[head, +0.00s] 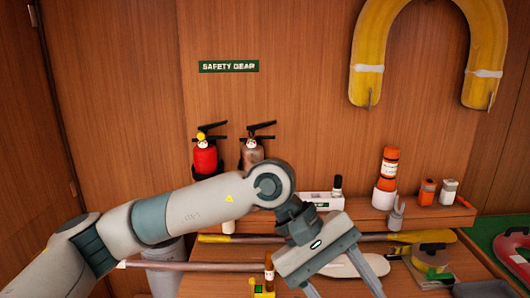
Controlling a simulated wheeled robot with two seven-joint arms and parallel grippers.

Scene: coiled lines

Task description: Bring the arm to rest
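My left arm (200,203) comes in from the lower left and reaches across the middle of the head view. Its elbow-like joint is bent near the two fire extinguishers, and the wrist hangs down from there. My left gripper (342,285) is above the wooden bench, pointing down and to the right. Its two fingers are spread apart with nothing held between them. The fingertips are partly cut off by the bottom edge of the view. My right gripper is not in view.
A red extinguisher (205,158) and a brownish one (251,153) stand behind my arm. A ledge (430,214) holds an orange-and-white cylinder (389,163) and small containers. Paddles with yellow parts (410,236) lie below. A yellow horseshoe buoy (371,40) hangs above.

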